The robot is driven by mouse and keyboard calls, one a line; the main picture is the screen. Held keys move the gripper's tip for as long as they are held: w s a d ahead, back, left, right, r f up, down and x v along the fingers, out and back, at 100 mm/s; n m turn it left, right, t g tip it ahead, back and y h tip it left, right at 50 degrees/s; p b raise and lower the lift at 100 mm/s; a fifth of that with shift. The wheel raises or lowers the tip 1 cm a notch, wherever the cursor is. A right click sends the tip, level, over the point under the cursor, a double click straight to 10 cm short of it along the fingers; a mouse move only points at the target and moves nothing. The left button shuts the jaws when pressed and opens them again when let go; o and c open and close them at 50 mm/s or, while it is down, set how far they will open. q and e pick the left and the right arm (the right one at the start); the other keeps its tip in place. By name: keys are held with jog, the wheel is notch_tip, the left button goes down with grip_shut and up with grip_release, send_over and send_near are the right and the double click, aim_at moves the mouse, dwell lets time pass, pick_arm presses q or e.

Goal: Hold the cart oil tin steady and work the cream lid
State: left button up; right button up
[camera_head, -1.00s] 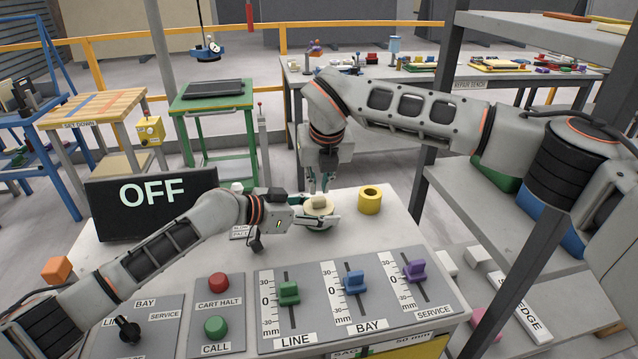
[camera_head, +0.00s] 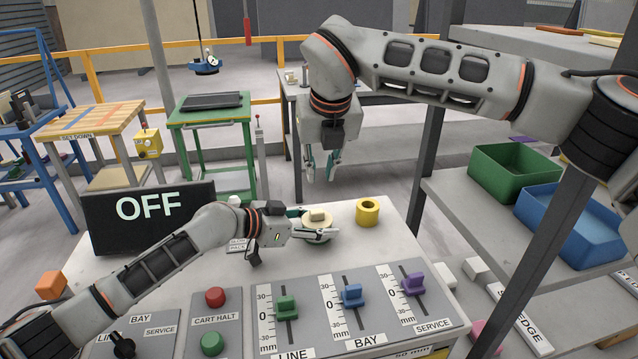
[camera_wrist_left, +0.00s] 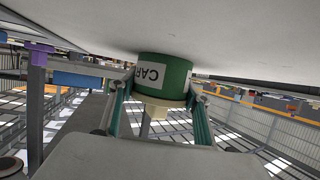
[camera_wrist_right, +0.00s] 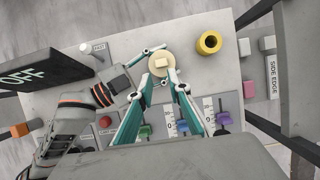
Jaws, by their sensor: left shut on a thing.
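The cart oil tin (camera_wrist_left: 172,75) is green with a white label and stands upright on the pale slab. Its round cream lid (camera_head: 318,238) sits on top, with a square knob (camera_head: 317,215) in the middle; the lid also shows in the right wrist view (camera_wrist_right: 162,67). My left gripper (camera_head: 317,226) is shut around the tin from the left, one finger on each side. My right gripper (camera_head: 322,173) is open and empty, pointing down above and behind the tin, clear of the lid. Its spread fingers (camera_wrist_right: 163,84) show in the right wrist view.
A yellow ring (camera_head: 367,212) stands right of the tin. Panels with green, blue and purple sliders (camera_head: 353,295) and red and green buttons (camera_head: 215,298) lie in front. The OFF display (camera_head: 148,212) stands at the left. A shelf with green and blue bins (camera_head: 515,172) is at the right.

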dwell(0.3)
pick_arm(q)
jog(key=o, duration=1.7)
jog(key=shift+r, duration=0.1)
jog(key=shift+c, duration=0.2)
jog(key=v, duration=1.2)
